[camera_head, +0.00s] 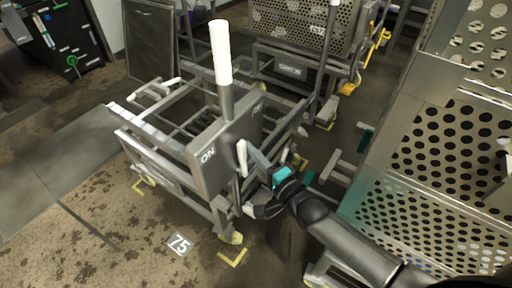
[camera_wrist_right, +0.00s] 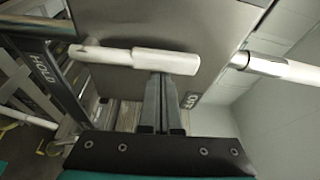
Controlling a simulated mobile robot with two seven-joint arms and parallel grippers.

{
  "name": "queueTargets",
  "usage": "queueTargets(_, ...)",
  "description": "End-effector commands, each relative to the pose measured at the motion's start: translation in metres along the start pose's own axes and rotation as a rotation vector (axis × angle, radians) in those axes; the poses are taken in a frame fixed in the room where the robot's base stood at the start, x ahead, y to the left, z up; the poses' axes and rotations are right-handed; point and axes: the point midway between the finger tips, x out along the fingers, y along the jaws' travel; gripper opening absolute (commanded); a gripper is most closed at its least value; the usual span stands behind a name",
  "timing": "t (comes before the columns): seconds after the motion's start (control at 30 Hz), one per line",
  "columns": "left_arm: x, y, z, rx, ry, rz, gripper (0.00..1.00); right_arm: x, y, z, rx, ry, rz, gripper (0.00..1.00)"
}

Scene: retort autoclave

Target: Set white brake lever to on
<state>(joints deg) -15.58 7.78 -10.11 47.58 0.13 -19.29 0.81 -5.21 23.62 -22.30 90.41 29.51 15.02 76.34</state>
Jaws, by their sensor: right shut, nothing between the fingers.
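A small white lever (camera_head: 242,158) is on the front panel of a grey trolley, to the right of the letters ON; it hangs nearly upright in the head view. In the right wrist view a white lever handle (camera_wrist_right: 165,62) lies across the picture. My right gripper (camera_head: 250,151) is shut and empty, with its tips close beside the small lever. In the wrist view its fingertips (camera_wrist_right: 160,77) meet the handle's lower edge; I cannot tell whether they touch. A taller lever with a thick white grip (camera_head: 221,52) rises from the panel top. My left gripper is not in view.
A HOLD label (camera_wrist_right: 43,68) shows in the wrist view. A perforated metal basket (camera_head: 440,150) stands close on the right. Another trolley with a basket (camera_head: 300,25) stands behind.

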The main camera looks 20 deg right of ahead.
Motion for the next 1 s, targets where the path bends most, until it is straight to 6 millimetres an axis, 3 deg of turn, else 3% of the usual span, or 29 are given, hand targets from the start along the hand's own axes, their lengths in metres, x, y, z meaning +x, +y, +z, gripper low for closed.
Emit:
queueTargets(0.23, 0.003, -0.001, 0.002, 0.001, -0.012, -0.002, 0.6, -0.007, 0.0, 0.021, -0.218, -0.002, -0.075, 0.0)
queueTargets(0.5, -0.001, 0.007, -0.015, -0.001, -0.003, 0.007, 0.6, -0.013, 0.002, 0.038, -0.423, -0.002, -0.148, 0.0)
queueTargets(1.0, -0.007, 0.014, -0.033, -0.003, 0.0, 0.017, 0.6, -0.018, 0.006, 0.051, -0.601, -0.002, -0.21, 0.0)
